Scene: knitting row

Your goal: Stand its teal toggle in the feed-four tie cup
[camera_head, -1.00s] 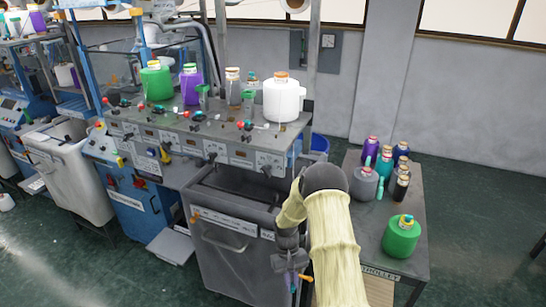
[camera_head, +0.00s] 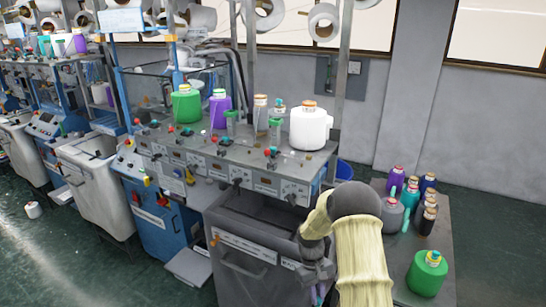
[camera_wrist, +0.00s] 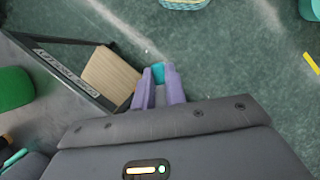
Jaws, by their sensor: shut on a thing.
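My gripper (camera_wrist: 160,88) is shut on a small teal piece, the toggle (camera_wrist: 158,72), whose end shows between the purple fingertips in the wrist view. The rest of it is hidden by the fingers. In the head view my gripper (camera_head: 318,293) hangs low beside the grey bin at the machine's front, and the toggle is too small to make out. Above and left of it is the machine's shelf (camera_head: 215,150) with small cups and coloured knobs along it. I cannot tell which cup is feed four.
A white cone (camera_head: 310,128), a green cone (camera_head: 186,104) and a purple cone (camera_head: 220,110) stand on the shelf. A trolley (camera_head: 405,262) at right carries several cones, with a green one (camera_head: 427,273) at its front. The grey bin (camera_head: 250,250) stands below the shelf.

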